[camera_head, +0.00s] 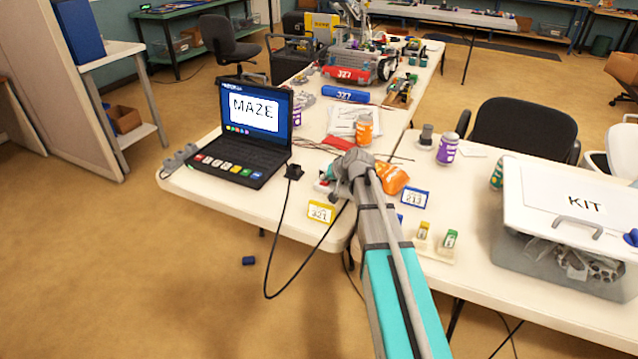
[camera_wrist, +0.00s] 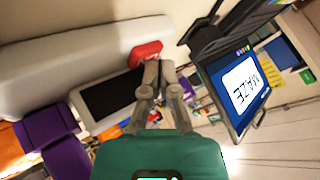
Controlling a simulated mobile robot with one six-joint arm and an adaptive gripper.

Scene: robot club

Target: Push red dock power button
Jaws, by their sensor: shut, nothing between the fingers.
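The red power button (camera_wrist: 145,53) shows in the wrist view at the end of a white dock (camera_wrist: 97,120) with a black panel. My gripper (camera_wrist: 157,66) is shut and empty, its fingertips right at the lower right edge of the button. I cannot tell whether they touch it. In the head view my gripper (camera_head: 332,184) is low over the table beside the laptop, and its fingers and my arm hide most of the dock (camera_head: 320,187).
A laptop (camera_head: 250,125) reading MAZE stands just left of my gripper, with a black cable and small black block (camera_head: 294,171) between. An orange bag (camera_head: 391,179), an orange can (camera_head: 364,130) and a yellow-framed card (camera_head: 320,212) are close by.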

